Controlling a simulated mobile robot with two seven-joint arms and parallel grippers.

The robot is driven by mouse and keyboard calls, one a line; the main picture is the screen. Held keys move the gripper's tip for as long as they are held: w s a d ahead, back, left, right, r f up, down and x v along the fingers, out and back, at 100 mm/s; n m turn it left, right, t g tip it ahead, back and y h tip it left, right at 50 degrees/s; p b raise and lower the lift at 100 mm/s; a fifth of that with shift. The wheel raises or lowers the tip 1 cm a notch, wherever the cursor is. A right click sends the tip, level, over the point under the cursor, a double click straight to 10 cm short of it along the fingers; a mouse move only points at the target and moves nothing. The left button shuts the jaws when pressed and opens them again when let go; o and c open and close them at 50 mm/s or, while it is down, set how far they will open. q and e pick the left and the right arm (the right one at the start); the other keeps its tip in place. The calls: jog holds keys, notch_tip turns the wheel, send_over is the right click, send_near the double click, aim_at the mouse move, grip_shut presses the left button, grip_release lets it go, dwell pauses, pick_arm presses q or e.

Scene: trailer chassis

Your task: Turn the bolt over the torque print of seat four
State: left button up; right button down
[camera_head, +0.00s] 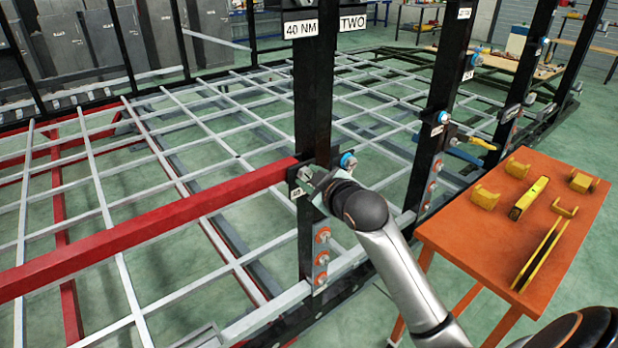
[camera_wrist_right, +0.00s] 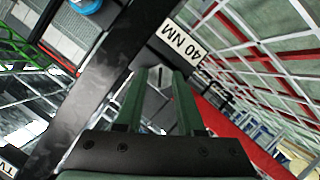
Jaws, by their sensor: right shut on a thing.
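My right gripper (camera_head: 318,183) is at the near dark post (camera_head: 313,100), where a red beam (camera_head: 150,222) meets it. A print reading "40 NM" (camera_wrist_right: 182,40) is just beyond the fingertips. In the head view, signs read "40 NM" (camera_head: 301,29) and "TWO" (camera_head: 353,22) at the top. A blue-collared bolt (camera_head: 348,160) is beside my gripper. No print for seat four is readable. My left gripper is out of view.
Another dark post (camera_head: 430,135) with blue and orange fittings stands right. An orange table (camera_head: 480,225) holds several yellow parts. A plate with several orange fittings (camera_head: 322,258) is below my gripper. The pale frame grid (camera_head: 200,150) spreads left and behind.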

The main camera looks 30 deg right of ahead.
jog(key=shift+s+f+m, duration=0.1)
jog(key=shift+f+m, duration=0.2)
jog(key=shift+f, duration=0.05)
dwell(0.3)
jog(key=c, duration=0.9)
grip_release()
jog(key=shift+o, duration=1.4)
jog(key=shift+s+d+r, duration=0.1)
jog(key=shift+r, duration=0.05)
jog(key=shift+o, duration=0.5)
jog(key=shift+r, duration=0.1)
